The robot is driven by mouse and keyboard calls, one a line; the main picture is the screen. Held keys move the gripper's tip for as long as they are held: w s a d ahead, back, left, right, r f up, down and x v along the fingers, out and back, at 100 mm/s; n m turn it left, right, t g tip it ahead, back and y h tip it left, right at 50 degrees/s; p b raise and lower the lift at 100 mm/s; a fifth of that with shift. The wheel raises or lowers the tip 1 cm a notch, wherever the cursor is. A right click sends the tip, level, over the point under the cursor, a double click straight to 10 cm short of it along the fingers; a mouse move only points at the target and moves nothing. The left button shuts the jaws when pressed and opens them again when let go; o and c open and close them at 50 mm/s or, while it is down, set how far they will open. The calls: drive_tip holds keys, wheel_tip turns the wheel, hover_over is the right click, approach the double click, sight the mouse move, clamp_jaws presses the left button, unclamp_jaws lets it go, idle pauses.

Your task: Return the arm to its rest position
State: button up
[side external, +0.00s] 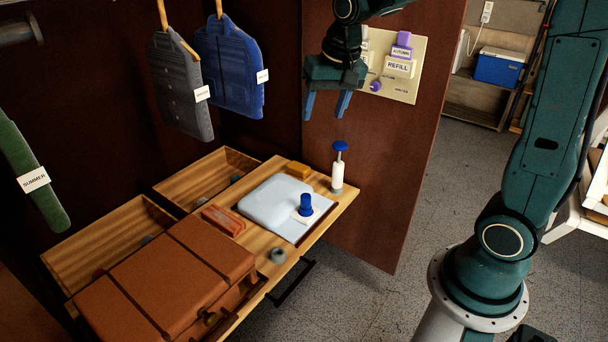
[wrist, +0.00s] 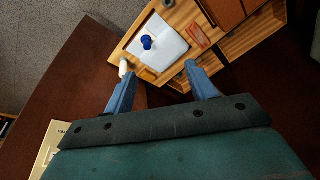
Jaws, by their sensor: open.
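My gripper (side external: 325,104) hangs in the air with its two blue fingers apart and nothing between them. It is in front of the brown door panel (side external: 385,190), left of the panel's REFILL plate (side external: 405,85). In the wrist view my gripper (wrist: 160,92) also shows open and empty, above the wooden drawer unit (wrist: 215,65). My upper arm and base stand at the right of the side view, clear of the drawer unit.
The wooden drawer top (side external: 345,200) holds a folded light-blue cloth (side external: 270,205), a blue-knobbed stamp (side external: 306,205), a white bottle with blue top (side external: 338,172) and a brown case (side external: 160,275). Garments, one grey (side external: 180,85) and one blue (side external: 228,70), hang at the left. Floor is clear between door and base.

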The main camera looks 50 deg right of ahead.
drive_tip(key=s+a+r+n+t, duration=0.1)
drive_tip(key=s+a+n, duration=0.2)
drive_tip(key=s, duration=0.7)
drive_tip(key=s+a+r+n+t, duration=0.1)
drive_tip(key=s+a+n, duration=0.2)
drive_tip(key=s, duration=0.6)
drive_tip(key=shift+s+r+n+t, duration=0.2)
drive_tip(key=shift+s+n+t, duration=0.1)
drive_tip(key=shift+s+n, duration=0.1)
drive_tip(key=shift+a, duration=0.1)
